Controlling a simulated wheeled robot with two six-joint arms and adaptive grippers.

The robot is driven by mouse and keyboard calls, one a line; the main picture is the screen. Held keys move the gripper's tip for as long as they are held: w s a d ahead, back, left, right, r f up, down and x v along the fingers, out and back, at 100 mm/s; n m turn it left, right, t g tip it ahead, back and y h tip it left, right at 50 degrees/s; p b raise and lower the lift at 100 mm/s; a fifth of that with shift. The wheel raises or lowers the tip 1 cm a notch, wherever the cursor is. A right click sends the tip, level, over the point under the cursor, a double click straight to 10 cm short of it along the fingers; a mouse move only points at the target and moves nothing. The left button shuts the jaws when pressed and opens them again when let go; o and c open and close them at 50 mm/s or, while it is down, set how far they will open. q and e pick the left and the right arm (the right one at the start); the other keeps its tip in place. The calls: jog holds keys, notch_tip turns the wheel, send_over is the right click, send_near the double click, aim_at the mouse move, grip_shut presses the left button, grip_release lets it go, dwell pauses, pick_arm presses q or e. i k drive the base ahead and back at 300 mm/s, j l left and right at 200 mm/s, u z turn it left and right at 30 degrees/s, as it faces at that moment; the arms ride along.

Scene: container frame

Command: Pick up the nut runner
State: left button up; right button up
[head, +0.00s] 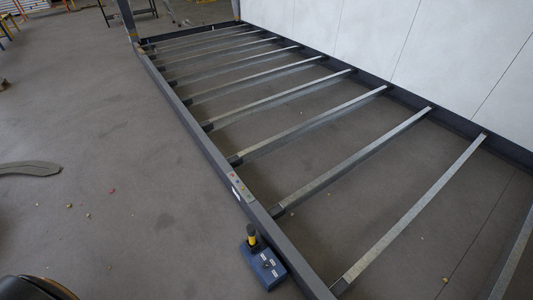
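A yellow and black tool (252,238), which looks like the nut runner, stands at the near outer side of the dark frame. It is upright at the back left of a small blue box (266,268) with pale labels on its top. Whether the tool stands in the box or just behind it, I cannot tell. The lower part of the tool is hidden. Neither of my grippers is in view, and nothing is seen holding the tool.
The container frame's dark side rail (200,140) runs diagonally, with several metal crossbars (300,125) to a white wall (420,50). Several small bits (69,205) lie on the open grey floor at left. A curved grey piece (30,168) lies at the left edge.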

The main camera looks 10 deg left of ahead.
aim_at(251, 231)
jog(key=u, duration=0.65)
jog(key=j+z, duration=0.1)
jog(key=z, duration=0.4)
jog(key=i+j+z, duration=0.1)
jog(key=z, duration=0.35)
jog(key=j+z, duration=0.15)
jog(key=z, duration=0.35)
jog(key=j+z, duration=0.2)
jog(key=j, duration=0.3)
jog(key=j+z, duration=0.2)
jog(key=j, duration=0.25)
jog(key=j+z, duration=0.15)
jog(key=j, duration=0.35)
jog(key=k+j+z, duration=0.2)
jog(key=j, duration=0.3)
jog(key=j+z, duration=0.2)
jog(key=j, duration=0.25)
jog(key=k+j+z, duration=0.2)
jog(key=j, duration=0.25)
jog(key=j+z, duration=0.2)
jog(key=j, duration=0.25)
jog(key=k, duration=0.05)
